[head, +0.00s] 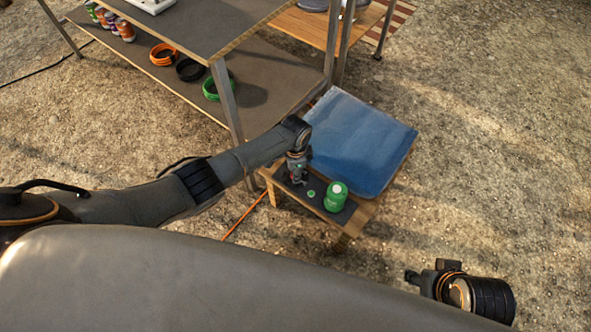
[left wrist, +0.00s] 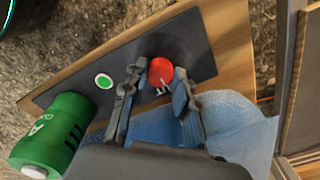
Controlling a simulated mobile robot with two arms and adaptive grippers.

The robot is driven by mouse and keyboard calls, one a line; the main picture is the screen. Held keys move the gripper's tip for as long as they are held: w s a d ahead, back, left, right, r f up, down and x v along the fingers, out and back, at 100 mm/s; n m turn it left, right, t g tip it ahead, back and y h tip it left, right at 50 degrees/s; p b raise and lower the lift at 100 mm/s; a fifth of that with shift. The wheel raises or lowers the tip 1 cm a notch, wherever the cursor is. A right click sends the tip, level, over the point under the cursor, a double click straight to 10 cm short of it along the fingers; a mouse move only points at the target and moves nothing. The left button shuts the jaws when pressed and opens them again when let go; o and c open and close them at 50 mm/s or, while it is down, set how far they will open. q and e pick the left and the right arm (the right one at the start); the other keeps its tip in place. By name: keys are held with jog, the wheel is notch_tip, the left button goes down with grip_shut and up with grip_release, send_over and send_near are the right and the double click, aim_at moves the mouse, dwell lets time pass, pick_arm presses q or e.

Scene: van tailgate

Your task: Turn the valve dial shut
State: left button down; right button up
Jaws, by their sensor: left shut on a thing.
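The red valve dial (left wrist: 160,71) sits on a dark panel (left wrist: 200,45) on a small wooden table; a white mark shows at its lower edge. In the left wrist view my left gripper (left wrist: 156,80) has one finger on each side of the dial and is shut on it. In the head view my left gripper (head: 297,180) is down at the panel and hides most of the dial. A dark end part of my right arm (head: 428,281) shows at the lower right, away from the table; its finger state is unclear.
A green canister (head: 336,196) stands close to the right of my left gripper, with a small green button (head: 311,194) between. A blue cloth-like sheet (head: 360,140) covers the back of the small table. A shelf unit (head: 222,45) with coiled cables stands behind left.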

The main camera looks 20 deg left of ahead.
dwell(0.5)
pick_arm(q)
jog(key=c, duration=1)
grip_release()
jog(key=shift+r, duration=0.1)
notch_tip(320, 180, up, 12)
jog(key=shift+f, duration=0.1)
